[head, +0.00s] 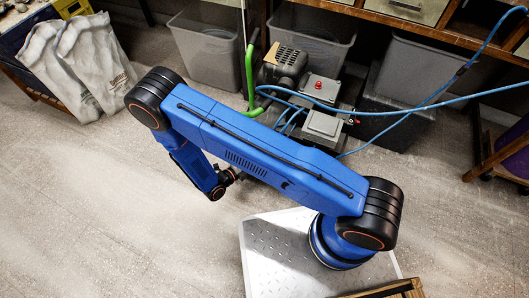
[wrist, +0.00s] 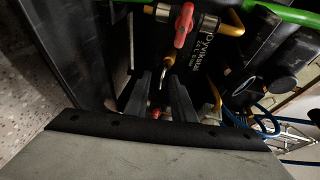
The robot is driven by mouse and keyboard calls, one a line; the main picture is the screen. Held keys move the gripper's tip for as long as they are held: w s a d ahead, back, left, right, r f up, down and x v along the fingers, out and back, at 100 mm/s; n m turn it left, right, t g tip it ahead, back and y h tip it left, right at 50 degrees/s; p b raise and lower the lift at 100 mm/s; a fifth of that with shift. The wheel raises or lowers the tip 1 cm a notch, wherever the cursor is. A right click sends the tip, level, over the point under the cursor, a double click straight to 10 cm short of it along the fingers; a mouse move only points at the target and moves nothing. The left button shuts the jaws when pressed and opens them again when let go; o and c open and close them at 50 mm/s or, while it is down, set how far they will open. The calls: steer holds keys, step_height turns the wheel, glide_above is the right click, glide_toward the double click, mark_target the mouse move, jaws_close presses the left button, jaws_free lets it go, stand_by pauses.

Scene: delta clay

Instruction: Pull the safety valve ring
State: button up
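The compressor (head: 285,62) stands on the floor in the head view, with a green handle (head: 249,80) and grey boxes on it; my arm covers its near part. In the wrist view, a red lever (wrist: 184,25) hangs in front of the dark tank (wrist: 207,42). A small brass-coloured piece (wrist: 163,77), possibly the safety valve ring, hangs just beyond and between my fingertips. Its exact shape is too small to tell. My gripper (wrist: 160,80) has its two dark fingers apart, with no visible grip on the piece. My gripper's tips are hidden in the head view.
Blue hoses (head: 430,100) run from the compressor to the right. Grey bins (head: 207,35) stand behind it under a wooden bench (head: 420,30). White sacks (head: 80,65) lean at the upper left. The floor (head: 90,210) at the left is clear.

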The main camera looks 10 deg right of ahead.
steer(key=shift+x, duration=2.15)
